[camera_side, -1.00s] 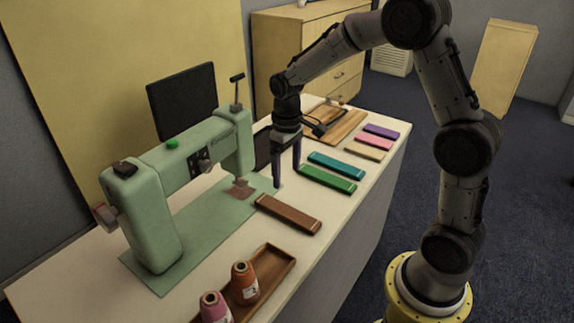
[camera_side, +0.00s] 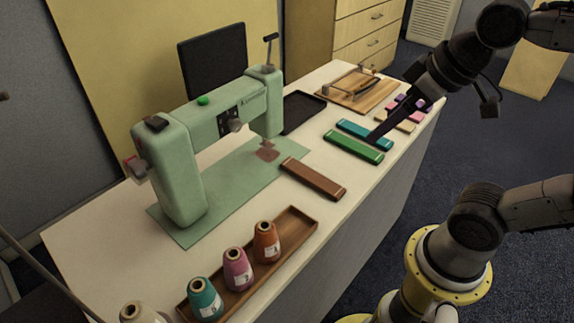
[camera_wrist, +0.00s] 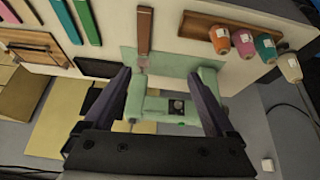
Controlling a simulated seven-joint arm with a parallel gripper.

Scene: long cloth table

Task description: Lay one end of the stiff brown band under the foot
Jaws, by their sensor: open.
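The stiff brown band (camera_side: 313,178) lies flat on the table in the side view. Its far end is close to a small pinkish-brown plate (camera_side: 268,153) under the head of the green sewing machine (camera_side: 184,175). I cannot make out the foot, or tell whether the band touches the plate. In the wrist view the band (camera_wrist: 144,28) runs from the top towards the machine (camera_wrist: 150,108). My gripper (camera_side: 400,121) is open and empty, tilted, right of the band above the coloured strips. Its two dark fingers (camera_wrist: 160,76) are spread wide in the wrist view.
Green (camera_side: 354,147) and teal (camera_side: 365,133) strips lie right of the band, with more coloured strips beyond. A black tray (camera_side: 300,112) and a wooden board (camera_side: 357,90) lie farther back.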

